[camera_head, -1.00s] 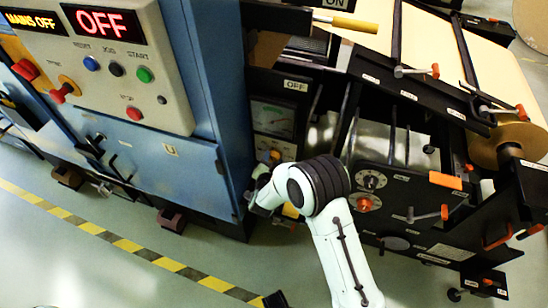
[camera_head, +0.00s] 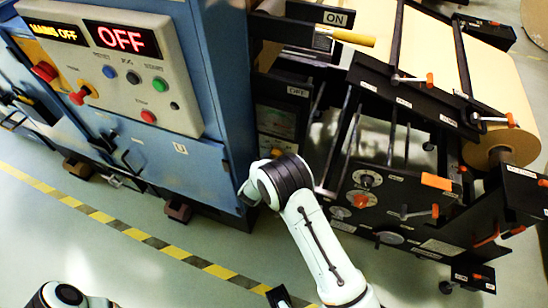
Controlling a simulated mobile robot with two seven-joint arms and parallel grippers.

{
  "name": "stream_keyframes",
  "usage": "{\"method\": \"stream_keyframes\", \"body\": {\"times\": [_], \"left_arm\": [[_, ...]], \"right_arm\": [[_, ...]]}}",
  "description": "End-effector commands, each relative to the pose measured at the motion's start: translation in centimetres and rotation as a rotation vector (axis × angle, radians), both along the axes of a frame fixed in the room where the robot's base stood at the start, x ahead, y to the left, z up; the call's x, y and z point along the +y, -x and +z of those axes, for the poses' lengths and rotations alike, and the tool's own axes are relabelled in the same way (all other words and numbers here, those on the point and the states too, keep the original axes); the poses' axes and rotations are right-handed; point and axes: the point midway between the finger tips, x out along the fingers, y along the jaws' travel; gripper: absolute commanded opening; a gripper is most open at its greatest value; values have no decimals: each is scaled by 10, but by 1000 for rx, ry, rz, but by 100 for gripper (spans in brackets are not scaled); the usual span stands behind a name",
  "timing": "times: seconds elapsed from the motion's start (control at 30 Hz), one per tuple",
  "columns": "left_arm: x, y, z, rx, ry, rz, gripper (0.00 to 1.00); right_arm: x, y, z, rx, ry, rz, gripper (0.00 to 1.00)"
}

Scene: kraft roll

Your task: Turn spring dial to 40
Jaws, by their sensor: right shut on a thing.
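My right arm reaches up from the bottom, and its wrist bends toward the narrow control panel beside the blue cabinet. My right gripper (camera_head: 251,191) is mostly hidden behind my wrist, low by the cabinet's edge. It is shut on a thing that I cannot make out. Two round dials, a black-and-white one (camera_head: 367,180) and a red-centred one (camera_head: 360,200), sit on the black machine side to the right, apart from the gripper. I cannot read their marks or tell which is the spring dial. My left arm shows only at the bottom left; its gripper is out of view.
The blue cabinet (camera_head: 225,90) carries a panel (camera_head: 180,105) with lit OFF and MAINS OFF signs and several buttons. A gauge (camera_head: 277,122) sits above my wrist. The kraft roll (camera_head: 500,148) is at the right. Open floor with yellow-black tape (camera_head: 150,240) lies at lower left.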

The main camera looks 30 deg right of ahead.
Motion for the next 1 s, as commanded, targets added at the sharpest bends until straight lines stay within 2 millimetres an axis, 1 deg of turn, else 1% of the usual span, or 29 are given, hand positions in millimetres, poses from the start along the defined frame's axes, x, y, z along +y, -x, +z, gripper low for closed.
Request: {"method": "stream_keyframes", "body": {"times": [0.33,0.37,0.4,0.43,0.77,0.87,0.97,1.0], "left_arm": [[0,0,0,-1,0,0,100],[0,0,0,-1,0,0,100],[0,0,0,-1,0,0,100],[0,0,0,-1,0,0,100],[0,0,0,-1,0,-1,100],[0,0,1,-1,0,-1,100],[0,-1,1,-1,0,-1,100],[0,-1,2,-2,1,0,100]], "right_arm": [[0,0,0,2,2,1,16],[0,0,0,1,1,1,56],[0,0,0,1,1,1,69],[0,0,0,1,1,1,71],[2,2,1,1,1,0,71],[10,7,5,-1,0,2,71],[23,18,12,1,0,4,71],[30,23,16,1,-2,5,71]]}}
